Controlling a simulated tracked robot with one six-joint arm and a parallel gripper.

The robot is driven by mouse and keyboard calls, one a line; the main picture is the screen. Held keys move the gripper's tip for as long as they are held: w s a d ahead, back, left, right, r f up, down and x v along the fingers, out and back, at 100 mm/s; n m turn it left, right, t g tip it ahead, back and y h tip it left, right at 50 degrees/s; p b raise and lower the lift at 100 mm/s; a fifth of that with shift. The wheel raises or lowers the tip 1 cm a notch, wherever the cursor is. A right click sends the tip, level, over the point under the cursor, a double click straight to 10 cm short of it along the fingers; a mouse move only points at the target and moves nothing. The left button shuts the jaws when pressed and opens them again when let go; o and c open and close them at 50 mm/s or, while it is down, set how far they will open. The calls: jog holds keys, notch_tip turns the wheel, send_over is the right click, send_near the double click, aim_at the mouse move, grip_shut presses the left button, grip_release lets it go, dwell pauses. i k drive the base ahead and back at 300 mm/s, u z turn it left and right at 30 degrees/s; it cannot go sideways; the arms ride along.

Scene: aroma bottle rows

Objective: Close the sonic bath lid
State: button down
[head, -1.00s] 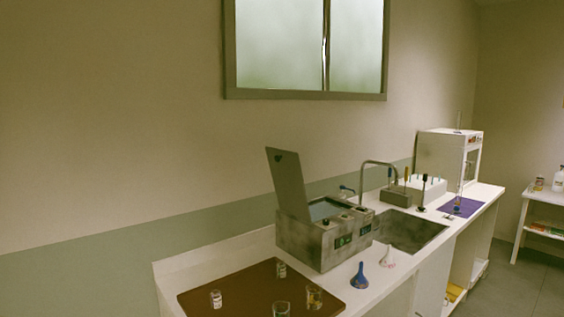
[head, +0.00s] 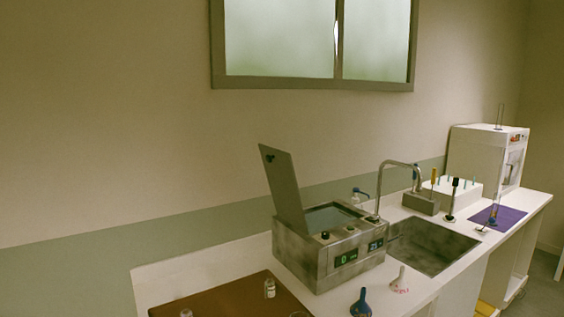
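The sonic bath (head: 330,247) is a grey metal box with green and blue displays on its front. It stands on the white counter, left of the sink. Its lid (head: 284,188) is a flat grey panel with a dark knob near the top. The lid is raised, leaning back a little from upright, and the basin opening (head: 332,217) shows uncovered. My gripper is not in view.
A brown mat (head: 225,300) with small glass jars (head: 270,288) lies left of the bath.

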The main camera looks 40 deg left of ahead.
aim_at(277, 164)
jog(key=i, duration=2.25)
jog(key=u, duration=3.1)
